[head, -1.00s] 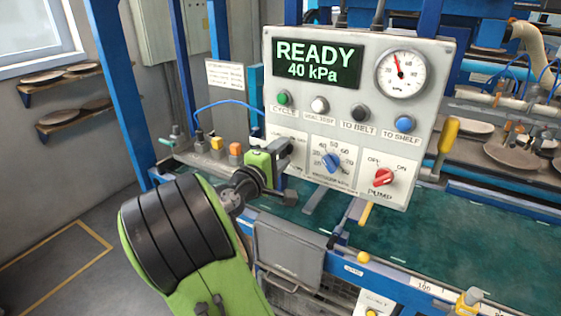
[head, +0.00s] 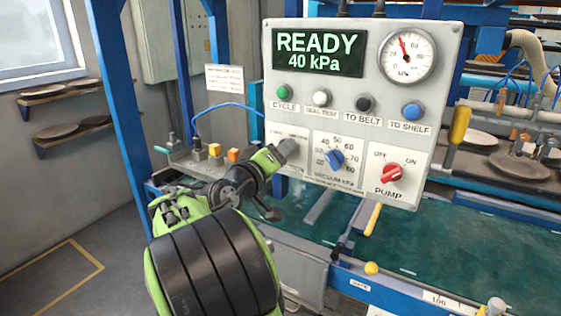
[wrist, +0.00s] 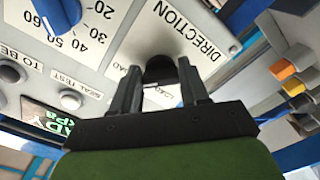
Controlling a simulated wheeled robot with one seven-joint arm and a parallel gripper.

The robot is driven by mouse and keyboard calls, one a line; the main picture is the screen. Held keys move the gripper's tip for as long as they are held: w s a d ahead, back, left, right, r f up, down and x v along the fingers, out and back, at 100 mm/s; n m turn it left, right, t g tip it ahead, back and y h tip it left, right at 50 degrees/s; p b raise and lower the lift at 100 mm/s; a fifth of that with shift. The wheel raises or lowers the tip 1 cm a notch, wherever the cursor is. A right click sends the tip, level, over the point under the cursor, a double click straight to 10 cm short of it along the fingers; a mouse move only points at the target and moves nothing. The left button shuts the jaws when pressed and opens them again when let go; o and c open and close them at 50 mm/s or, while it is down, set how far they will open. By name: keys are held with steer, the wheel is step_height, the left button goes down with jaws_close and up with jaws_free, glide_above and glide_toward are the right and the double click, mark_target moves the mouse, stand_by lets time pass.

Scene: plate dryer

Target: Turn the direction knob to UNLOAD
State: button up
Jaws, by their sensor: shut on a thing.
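The direction knob (wrist: 158,68) is dark and sits on a white plate labelled DIRECTION (wrist: 203,42) in the wrist view. My gripper (wrist: 158,75) is shut on this knob, with one dark finger on each side of it. Part of the lettering under the fingers is covered, so I cannot tell which setting the knob points to. In the head view my gripper (head: 286,150) is at the lower left corner of the grey control panel (head: 440,95), where it hides the knob.
The panel's display (head: 318,53) reads READY, 40 kPa. Near my gripper are the blue vacuum knob (head: 334,159) and the red pump knob (head: 392,173). Several coloured buttons line the panel's middle. A row of small blocks (head: 215,150) stands left of the panel.

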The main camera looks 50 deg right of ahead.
steer(key=shift+f+m, duration=0.1)
steer(key=shift+m, duration=0.2)
stand_by(0.4)
steer(key=o, duration=1.1)
steer(key=shift+c, duration=0.2)
steer(key=s+a+p, duration=0.1)
steer(key=a+p, duration=0.3)
steer(key=a, duration=1.1)
steer(key=shift+s+a, duration=0.2)
steer(key=shift+a, duration=0.15)
